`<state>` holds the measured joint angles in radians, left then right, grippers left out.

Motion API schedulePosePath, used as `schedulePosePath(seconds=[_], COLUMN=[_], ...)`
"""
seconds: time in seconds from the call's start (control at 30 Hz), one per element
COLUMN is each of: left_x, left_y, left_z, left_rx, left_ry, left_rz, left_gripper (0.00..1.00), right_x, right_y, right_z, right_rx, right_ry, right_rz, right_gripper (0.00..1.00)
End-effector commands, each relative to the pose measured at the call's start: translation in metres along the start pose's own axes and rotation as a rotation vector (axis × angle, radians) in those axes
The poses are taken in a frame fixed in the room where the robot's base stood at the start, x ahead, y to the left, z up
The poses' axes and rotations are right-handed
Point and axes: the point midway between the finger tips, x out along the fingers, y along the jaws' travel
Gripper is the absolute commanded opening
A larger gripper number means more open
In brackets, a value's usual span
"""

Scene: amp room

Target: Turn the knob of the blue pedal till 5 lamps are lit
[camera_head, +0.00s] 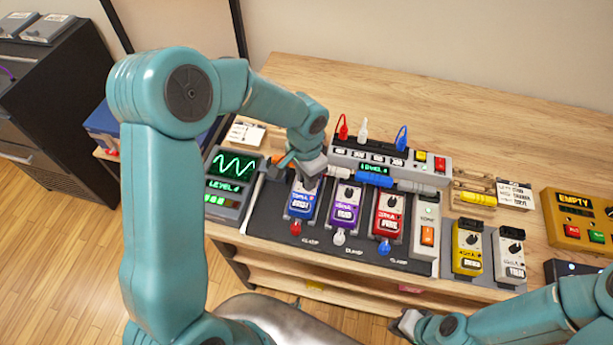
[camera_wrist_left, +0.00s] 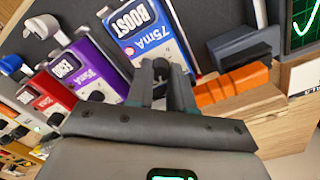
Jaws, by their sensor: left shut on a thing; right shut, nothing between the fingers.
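The blue pedal (camera_head: 301,203) stands at the left end of a row on the dark board. My left gripper (camera_head: 309,178) is over its top end and shut on the pedal's dark knob. The knob (camera_wrist_left: 160,67) shows between the fingers in the left wrist view, beside the pedal's blue face (camera_wrist_left: 140,30). The screen unit (camera_head: 226,184) left of the pedals shows a green wave, a level line that seems to read 4, and a few green lit blocks; their exact number is unclear. My right gripper (camera_head: 408,322) is shut and empty at the front, off the table edge.
A purple pedal (camera_head: 344,207) and a red pedal (camera_head: 388,214) stand close to the right. Yellow (camera_head: 467,247) and white (camera_head: 508,257) pedals are further right. Behind is a grey unit (camera_head: 425,168) with plugs. The table's back (camera_head: 480,120) is clear.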

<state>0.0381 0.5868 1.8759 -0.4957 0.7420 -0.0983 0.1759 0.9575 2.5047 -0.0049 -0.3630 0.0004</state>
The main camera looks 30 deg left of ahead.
Motion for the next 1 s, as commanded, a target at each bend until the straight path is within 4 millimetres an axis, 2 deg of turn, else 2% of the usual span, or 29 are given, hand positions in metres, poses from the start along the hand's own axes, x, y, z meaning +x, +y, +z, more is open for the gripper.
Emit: schedulePosePath(seconds=[0.5,1.0], left_x=[-0.0012,-0.0013], left_y=[0.0001,0.0002], left_z=[-0.0018,-0.0019], left_rx=[0.283,0.322], left_ry=[-0.002,-0.002], left_rz=[-0.003,-0.003], left_gripper=[0.00,0.00], right_x=[0.0018,0.0018], right_y=[0.0006,0.0007], right_z=[-0.0001,0.0000], right_rx=[0.000,0.000], right_ry=[0.000,0.000], right_rz=[0.000,0.000], right_gripper=[0.00,0.00])
